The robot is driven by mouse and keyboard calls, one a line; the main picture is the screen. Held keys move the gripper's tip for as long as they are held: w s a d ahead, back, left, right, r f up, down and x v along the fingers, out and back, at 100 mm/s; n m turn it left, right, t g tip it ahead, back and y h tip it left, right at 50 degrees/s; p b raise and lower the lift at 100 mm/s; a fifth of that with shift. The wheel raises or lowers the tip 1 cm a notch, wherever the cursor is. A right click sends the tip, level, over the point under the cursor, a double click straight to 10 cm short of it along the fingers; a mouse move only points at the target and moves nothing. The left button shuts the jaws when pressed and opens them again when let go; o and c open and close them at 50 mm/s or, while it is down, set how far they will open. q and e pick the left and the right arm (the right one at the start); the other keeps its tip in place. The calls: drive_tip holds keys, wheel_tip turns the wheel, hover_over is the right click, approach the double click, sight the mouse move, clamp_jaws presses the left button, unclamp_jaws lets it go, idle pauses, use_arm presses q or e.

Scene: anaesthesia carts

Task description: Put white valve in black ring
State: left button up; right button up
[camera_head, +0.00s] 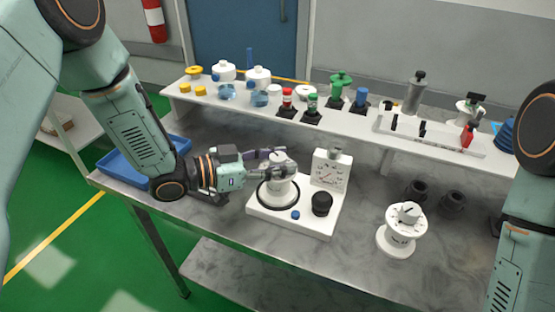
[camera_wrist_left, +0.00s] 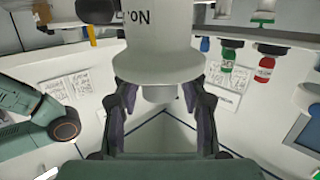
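A white valve (camera_head: 281,188) stands within the black ring (camera_head: 267,205) on a white base plate (camera_head: 262,214); whether it is fully seated cannot be told. My left gripper (camera_head: 287,163) is at the top of the valve, with fingers on either side. In the left wrist view the valve body (camera_wrist_left: 163,47) fills the top, with lettering ending in "ON". Its narrow part (camera_wrist_left: 159,94) lies between the fingers of the left gripper (camera_wrist_left: 160,88), with gaps visible on both sides. The right gripper is out of view; only my right arm shows.
The base carries a gauge panel (camera_head: 331,171), a black knob (camera_head: 322,204) and a small blue button (camera_head: 296,215). A white dial piece (camera_head: 402,231) stands to the right. Black cups (camera_head: 452,201) stand behind it. A blue tray (camera_head: 124,170) lies left. A shelf (camera_head: 300,122) holds bottles.

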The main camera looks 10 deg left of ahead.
use_arm(q)
drive_tip(key=shift+o, duration=0.9)
drive_tip(key=shift+r, duration=0.25)
drive_tip(key=shift+s+a, duration=0.15)
drive_tip(key=shift+a, duration=0.2)
drive_tip(key=p+v, duration=0.3)
drive_tip(key=v, duration=0.8)
drive_tip(key=shift+s, duration=0.15)
